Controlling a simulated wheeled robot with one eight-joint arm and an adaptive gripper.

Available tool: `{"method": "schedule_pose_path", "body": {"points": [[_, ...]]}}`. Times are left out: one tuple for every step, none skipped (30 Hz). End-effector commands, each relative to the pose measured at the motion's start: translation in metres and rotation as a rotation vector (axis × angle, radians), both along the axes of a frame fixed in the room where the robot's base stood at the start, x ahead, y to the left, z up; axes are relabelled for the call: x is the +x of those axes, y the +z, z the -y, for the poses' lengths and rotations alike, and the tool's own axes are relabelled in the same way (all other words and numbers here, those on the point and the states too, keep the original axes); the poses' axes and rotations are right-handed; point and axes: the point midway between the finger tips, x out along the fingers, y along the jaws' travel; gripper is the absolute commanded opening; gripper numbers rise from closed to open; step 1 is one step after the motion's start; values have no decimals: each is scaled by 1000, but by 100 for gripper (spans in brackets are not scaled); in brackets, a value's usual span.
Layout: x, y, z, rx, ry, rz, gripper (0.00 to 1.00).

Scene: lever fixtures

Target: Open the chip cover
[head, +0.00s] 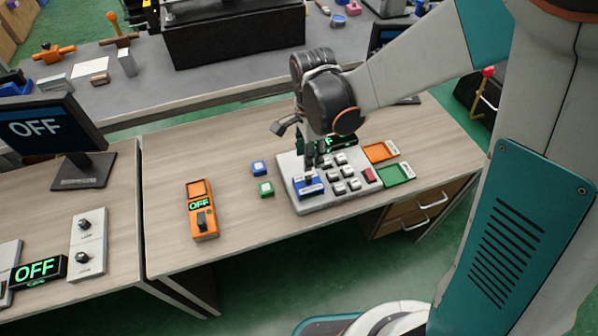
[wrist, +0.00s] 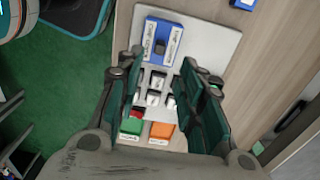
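The chip cover (head: 308,184) is a blue block with a pale labelled top and a small dark knob, at the front left of a light grey panel (head: 328,205). In the wrist view the blue chip cover (wrist: 165,42) lies just past my fingertips, its lettering too small to read surely. My gripper (head: 312,158) hangs over the panel, behind the cover in the head view. In the wrist view my gripper (wrist: 163,62) is open, with a finger on each side and nothing held between. I see no contact with the cover.
Grey keys and a red key (head: 369,175) sit right of the cover. Orange (head: 379,152) and green (head: 397,175) trays lie at the right. Blue (head: 259,168) and green (head: 266,189) cubes and an orange OFF device (head: 202,209) stand left, with bare table between.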

Motion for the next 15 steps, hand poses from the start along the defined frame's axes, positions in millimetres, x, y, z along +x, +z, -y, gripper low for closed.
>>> {"method": "schedule_pose_path", "body": {"points": [[1,-14,0,0,0,0,35],[0,-20,0,0,0,0,35],[1,-28,0,0,0,1,35],[1,-34,0,0,0,1,35],[0,-40,0,0,0,1,35],[0,-48,0,0,0,1,35],[1,-53,0,0,0,1,35],[0,-59,0,0,0,1,35],[0,-65,0,0,0,1,35],[0,-70,0,0,0,1,35],[0,-74,0,0,0,1,35],[0,-79,0,0,0,1,35],[0,-82,0,0,0,1,35],[0,-85,0,0,0,1,35],[0,-89,0,0,0,1,35]]}}
